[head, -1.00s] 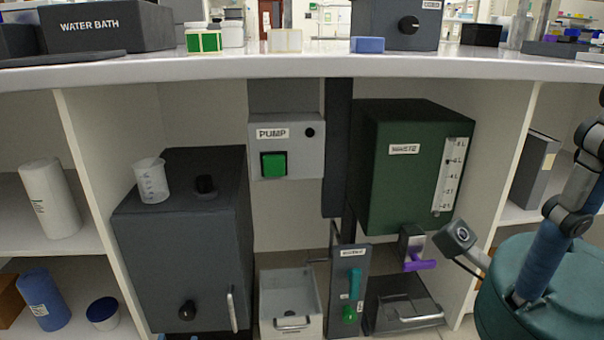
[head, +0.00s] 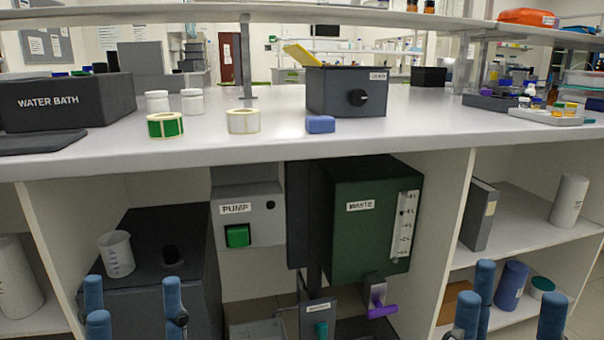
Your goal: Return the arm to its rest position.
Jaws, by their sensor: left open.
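My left gripper (head: 132,303) shows at the bottom left of the head view, its blue fingers upright and spread apart with nothing between them. My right gripper (head: 508,305) shows at the bottom right in much the same pose, fingers apart and empty. The rest of both arms is out of view below. In the picture the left fingers overlap the dark cabinet with the beaker (head: 116,254) on top. The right fingers overlap the lower right shelf.
Under the white bench (head: 270,142) are the pump box (head: 247,214) with its green button and the green waste tank (head: 372,220) with a purple tap handle (head: 382,311). The water bath (head: 66,102), tape rolls, a blue block (head: 320,124) and a dark knobbed box (head: 346,91) stand on top.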

